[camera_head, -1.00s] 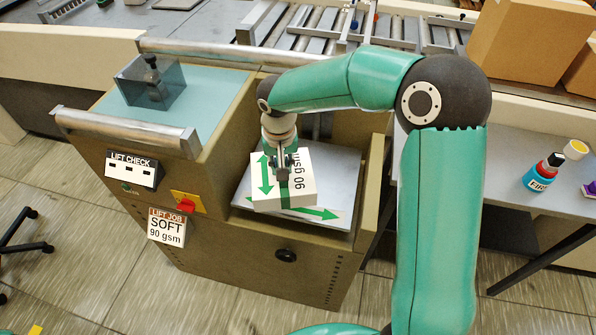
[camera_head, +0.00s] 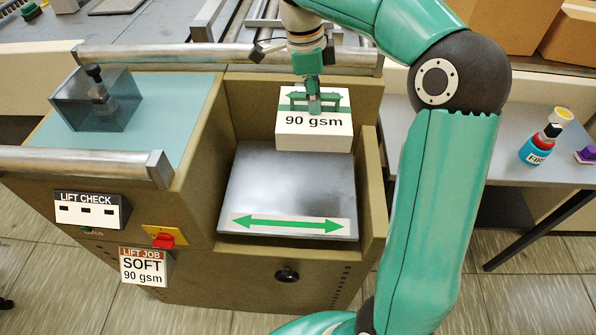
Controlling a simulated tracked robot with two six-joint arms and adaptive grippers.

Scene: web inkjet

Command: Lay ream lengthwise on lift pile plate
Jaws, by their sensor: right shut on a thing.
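The ream (camera_head: 314,142) is a white block printed "90 gsm", with green marks on top partly hidden by the fingers. My right gripper (camera_head: 314,105) comes down from above and is shut on it. The lift pile plate (camera_head: 285,185) is a grey metal sheet in a brown cabinet, with a green double arrow running left to right along its front. The ream is at the plate's back edge, its long side roughly parallel to that arrow. It looks raised; any contact below is hidden. Most of the plate is bare. My left gripper is not in view.
Brown cabinet walls (camera_head: 374,190) flank the plate. To the left are a metal rail (camera_head: 80,162), a clear box (camera_head: 97,98) and a "SOFT 90 gsm" sign (camera_head: 143,267). A grey table (camera_head: 478,160) with a bottle (camera_head: 538,147) stands at right.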

